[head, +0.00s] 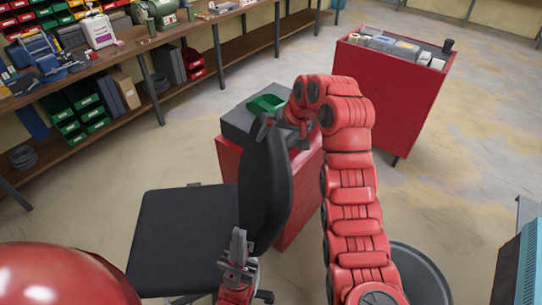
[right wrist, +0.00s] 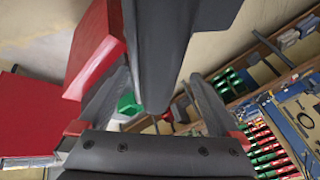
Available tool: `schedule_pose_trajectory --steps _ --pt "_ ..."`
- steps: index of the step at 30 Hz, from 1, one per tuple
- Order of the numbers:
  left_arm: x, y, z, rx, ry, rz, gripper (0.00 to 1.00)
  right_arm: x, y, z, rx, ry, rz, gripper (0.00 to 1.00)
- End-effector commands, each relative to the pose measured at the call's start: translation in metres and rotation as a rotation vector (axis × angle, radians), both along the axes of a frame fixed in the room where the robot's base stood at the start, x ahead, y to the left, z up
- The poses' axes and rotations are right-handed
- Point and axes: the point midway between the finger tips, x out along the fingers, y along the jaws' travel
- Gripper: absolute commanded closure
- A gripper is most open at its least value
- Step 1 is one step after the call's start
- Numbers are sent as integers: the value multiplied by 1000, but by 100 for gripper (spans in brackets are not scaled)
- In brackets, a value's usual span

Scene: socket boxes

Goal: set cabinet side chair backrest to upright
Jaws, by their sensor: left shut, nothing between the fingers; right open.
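The chair has a flat black seat (head: 185,235) and a black backrest (head: 264,185) at the seat's right side in the head view. The backrest stands steeply, seen nearly edge-on; its exact tilt is hard to tell. My right gripper (head: 270,124) is at the backrest's top end. In the right wrist view its fingers (right wrist: 160,80) are open, with the dark backrest (right wrist: 160,40) between them; contact is unclear. My left gripper (head: 238,245) is shut and empty, in front of the backrest's lower part. The red cabinet (head: 232,170) stands right behind the backrest, partly hidden.
A green bin (head: 266,103) sits on the cabinet's grey top. A red cart (head: 385,95) stands at the back right. A workbench (head: 140,45) with tools and bins runs along the back left. The floor between bench and chair is clear.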

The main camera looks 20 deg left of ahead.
Motion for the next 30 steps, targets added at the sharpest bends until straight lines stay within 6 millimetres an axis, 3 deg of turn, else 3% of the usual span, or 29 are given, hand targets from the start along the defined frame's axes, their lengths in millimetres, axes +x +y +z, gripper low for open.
schedule_pose_trajectory --steps 9,21,30 --pt "0 0 10 0 0 0 100 11 21 -41 1 2 0 1" --pt "0 0 10 0 0 0 100 13 23 -47 2 -1 -1 3" --pt "0 0 10 0 0 0 100 13 23 -47 2 0 -1 57"
